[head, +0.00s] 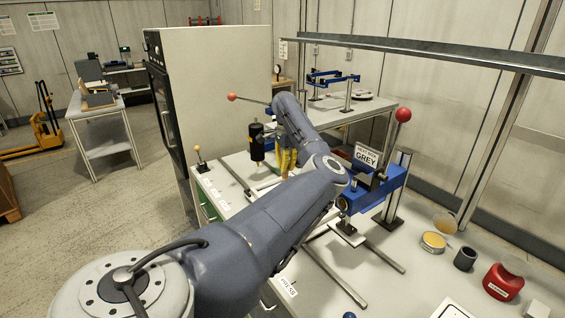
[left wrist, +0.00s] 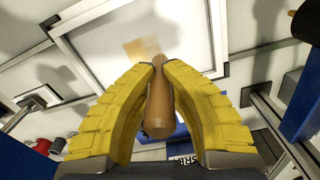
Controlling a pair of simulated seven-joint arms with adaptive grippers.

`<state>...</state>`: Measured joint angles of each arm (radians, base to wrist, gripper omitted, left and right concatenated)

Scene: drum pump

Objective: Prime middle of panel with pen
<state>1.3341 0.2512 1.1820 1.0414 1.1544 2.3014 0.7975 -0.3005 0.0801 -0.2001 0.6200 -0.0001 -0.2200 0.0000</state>
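My left gripper (left wrist: 158,75) has yellow ribbed fingers closed on a brown, rounded pen (left wrist: 158,118). The pen's far end points at the framed white panel (left wrist: 195,40) in the left wrist view. A tan patch (left wrist: 133,49) shows on the panel just left of the pen's far end. I cannot tell whether the tip touches the panel. In the head view the yellow fingers (head: 287,161) show small beyond my left arm, which hides most of the panel. My right gripper is not in view.
A blue clamp (head: 372,193) with a GREY sign (head: 367,157) and a red-knobbed lever (head: 403,115) stands right of my arm. A black cylinder (head: 256,142) stands left of the fingers. A yellow tin (head: 433,241), dark cup (head: 465,258) and red container (head: 503,282) sit at right.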

